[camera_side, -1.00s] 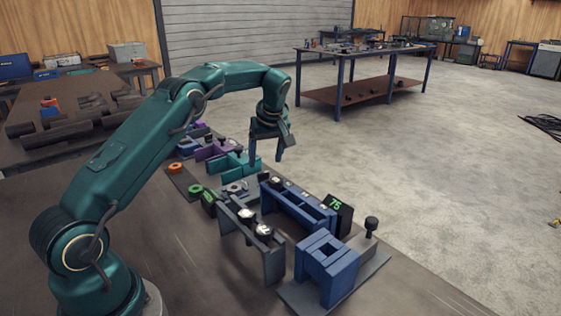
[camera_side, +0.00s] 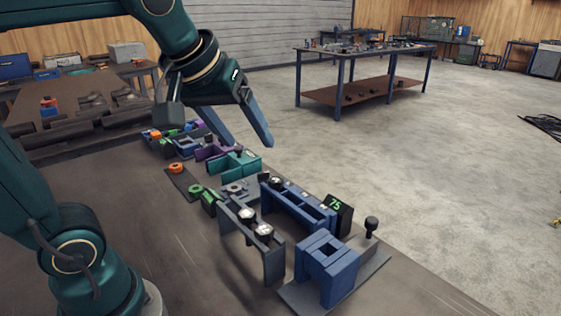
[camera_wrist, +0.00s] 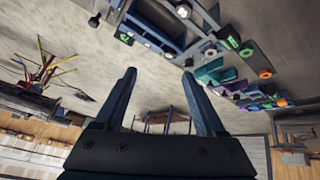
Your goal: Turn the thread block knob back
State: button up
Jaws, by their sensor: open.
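My gripper (camera_side: 249,143) is open and empty, held high above the bench with its fingers slanting down to the right. In the wrist view the two dark blue fingers (camera_wrist: 159,73) are spread with nothing between them. A blue block (camera_side: 327,268) stands on a grey plate at the near end of the bench. A black knob (camera_side: 371,223) stands upright on a short post beside it. I cannot tell for sure which knob belongs to the thread block. Nothing touches the gripper.
A blue rack (camera_side: 292,205) with a lit "75" display (camera_side: 336,203) stands beside a grey bracket (camera_side: 272,265) with two round silver-topped parts. Green rings, an orange ring (camera_side: 176,168), teal blocks (camera_side: 237,163) and purple blocks line the bench farther back.

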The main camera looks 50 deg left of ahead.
jog(key=s+d+f+m+h, duration=0.1)
jog(key=s+d+f+m, duration=0.3)
jog(key=s+f, duration=0.4)
jog(key=shift+s+f+m+g+h, duration=0.3)
jog(key=shift+s+m+h, duration=0.1)
jog(key=shift+s+m, duration=0.35)
jog(key=shift+w+m, duration=0.1)
jog(key=shift+m, duration=0.35)
jog(key=c, duration=0.4)
jog(key=shift+m, duration=0.3)
jog(key=shift+c, duration=0.2)
jog(key=w+r+m, duration=0.5)
jog(key=w+r, duration=0.3)
jog(key=w, duration=0.1)
jog(key=n+g+h, duration=0.1)
jog(key=n, duration=0.1)
send_over(263, 172)
jog(key=s, duration=0.2)
jog(key=f, duration=1.6)
jog(key=shift+s+a, duration=0.15)
jog(key=shift+a, duration=0.15)
jog(key=x, duration=0.3)
jog(key=shift+d+f, duration=0.1)
jog(key=shift+f, duration=0.25)
jog(key=shift+w+f, duration=0.25)
jog(key=shift+f, duration=0.1)
